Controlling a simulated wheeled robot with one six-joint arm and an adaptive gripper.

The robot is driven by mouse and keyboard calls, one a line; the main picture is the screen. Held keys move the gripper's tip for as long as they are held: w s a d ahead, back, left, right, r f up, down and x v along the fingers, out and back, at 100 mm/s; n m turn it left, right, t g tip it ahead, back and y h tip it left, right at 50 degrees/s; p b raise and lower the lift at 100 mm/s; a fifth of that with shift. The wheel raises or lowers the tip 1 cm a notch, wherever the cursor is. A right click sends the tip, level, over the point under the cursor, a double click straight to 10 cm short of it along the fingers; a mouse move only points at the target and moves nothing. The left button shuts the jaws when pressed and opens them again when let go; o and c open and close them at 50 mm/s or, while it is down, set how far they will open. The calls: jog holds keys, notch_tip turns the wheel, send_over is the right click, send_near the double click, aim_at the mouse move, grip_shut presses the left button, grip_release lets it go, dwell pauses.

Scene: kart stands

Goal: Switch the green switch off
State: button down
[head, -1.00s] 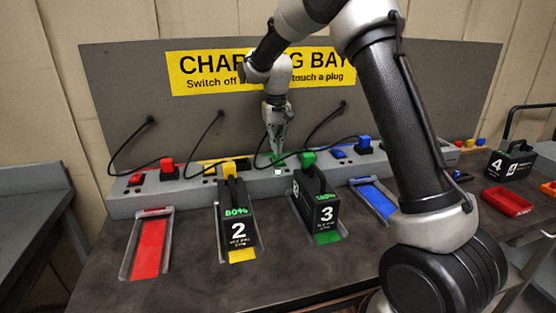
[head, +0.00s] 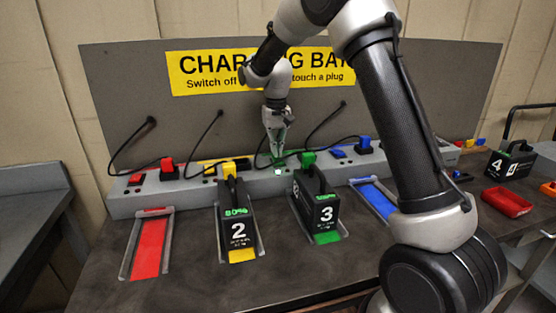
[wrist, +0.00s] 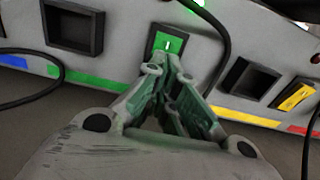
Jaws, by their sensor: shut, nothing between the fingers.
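The green switch (wrist: 168,43) sits in a dark frame on the grey socket strip, with a white mark on its face in the wrist view. In the head view it is mostly hidden behind my gripper (head: 277,153), which points down at the strip there. My gripper is shut and empty. In the wrist view its fingertips (wrist: 166,68) are close to the lower edge of the switch; I cannot tell whether they touch it. A small green light (head: 278,172) glows on the strip's front below the fingertips.
The green plug (head: 308,159) stands just right of my gripper, its black cable arching close by. Battery 3 (head: 324,212) and battery 2 (head: 238,232) stand in front of the strip. The yellow sign board (head: 215,75) is behind.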

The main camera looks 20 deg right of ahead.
jog(key=shift+f, duration=0.6)
dwell(0.3)
jog(key=shift+r, duration=3.5)
